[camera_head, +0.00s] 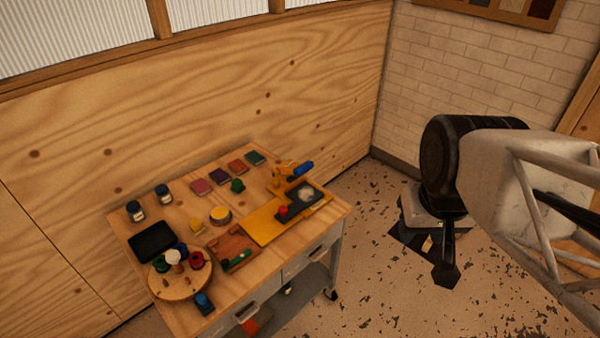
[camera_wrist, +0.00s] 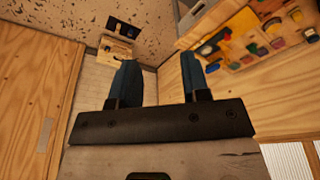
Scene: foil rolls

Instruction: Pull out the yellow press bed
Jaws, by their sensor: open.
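The yellow press bed (camera_head: 258,226) is a flat yellow plate on the right part of the wooden worktable. A dark block (camera_head: 302,198) with a pale round patch and a red knob (camera_head: 282,210) sit at its right end. An orange press arm with a blue handle (camera_head: 302,168) stands behind it. My gripper (camera_wrist: 158,78) shows in the wrist view with two blue fingers apart and nothing between them. It is well away from the table, which appears at the upper right there. In the head view, my arm is at the right, clear of the table; the fingers cannot be made out.
The worktable (camera_head: 165,232) also carries a round board (camera_head: 160,285) with several coloured rolls, a black tray (camera_head: 152,241), two jars, coloured squares and a reddish-brown board (camera_head: 230,250). A wooden wall stands behind it. Speckled floor (camera_head: 350,270) is open to its right.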

